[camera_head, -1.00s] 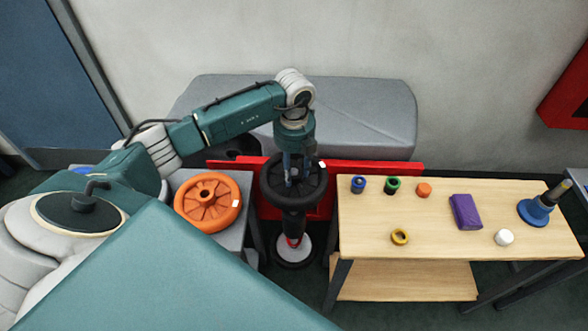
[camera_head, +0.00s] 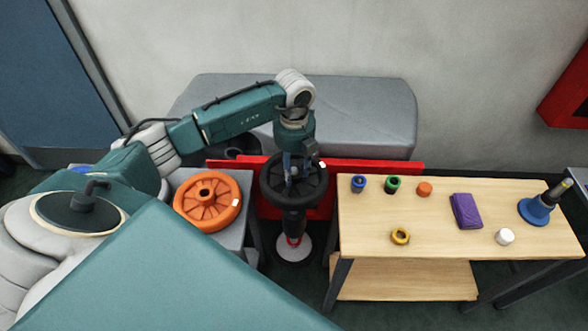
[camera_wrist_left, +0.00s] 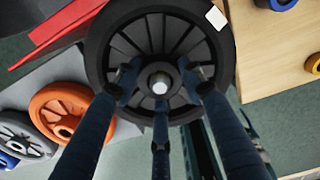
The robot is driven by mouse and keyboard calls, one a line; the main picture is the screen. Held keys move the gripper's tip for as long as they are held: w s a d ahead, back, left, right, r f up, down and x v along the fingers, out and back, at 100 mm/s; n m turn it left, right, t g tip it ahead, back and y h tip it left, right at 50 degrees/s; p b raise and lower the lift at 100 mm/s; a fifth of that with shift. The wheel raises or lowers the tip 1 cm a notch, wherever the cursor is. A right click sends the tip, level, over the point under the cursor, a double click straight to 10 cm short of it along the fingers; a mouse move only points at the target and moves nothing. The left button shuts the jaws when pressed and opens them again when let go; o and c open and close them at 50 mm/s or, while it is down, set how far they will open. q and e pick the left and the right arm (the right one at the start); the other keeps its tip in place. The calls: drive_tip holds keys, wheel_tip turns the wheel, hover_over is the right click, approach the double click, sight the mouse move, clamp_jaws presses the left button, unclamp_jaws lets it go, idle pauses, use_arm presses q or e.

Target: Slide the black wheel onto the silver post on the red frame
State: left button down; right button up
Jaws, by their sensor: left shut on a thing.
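The black wheel (camera_head: 318,191) is level in my left gripper (camera_head: 292,172), over the middle of the red frame (camera_head: 385,168) in the head view. In the left wrist view, the gripper's fingers close around the hub of the black wheel (camera_wrist_left: 105,38). A small pale round spot shows at the hub's centre; I cannot tell whether it is the silver post's end or an open bore. The post is otherwise hidden by wheel and gripper. The red frame (camera_wrist_left: 68,25) also shows at upper left there. My right gripper is not in view.
An orange wheel (camera_head: 208,202) lies on a grey stand at left. A wooden table (camera_head: 440,240) at right holds small coloured rings, a purple block (camera_head: 466,211) and a blue-based post (camera_head: 537,210). A dark column with a pale disc (camera_head: 293,249) stands in front of the frame.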

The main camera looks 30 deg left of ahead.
use_arm(q)
drive_tip(key=shift+f, duration=0.2)
idle(0.8)
drive_tip(key=c, duration=1.1)
unclamp_jaws()
drive_tip(key=shift+o, duration=0.6)
drive_tip(key=shift+s+f, duration=0.1)
drive_tip(key=shift+r, duration=0.25)
drive_tip(key=shift+r+p, duration=0.9)
drive_tip(key=shift+r, duration=0.4)
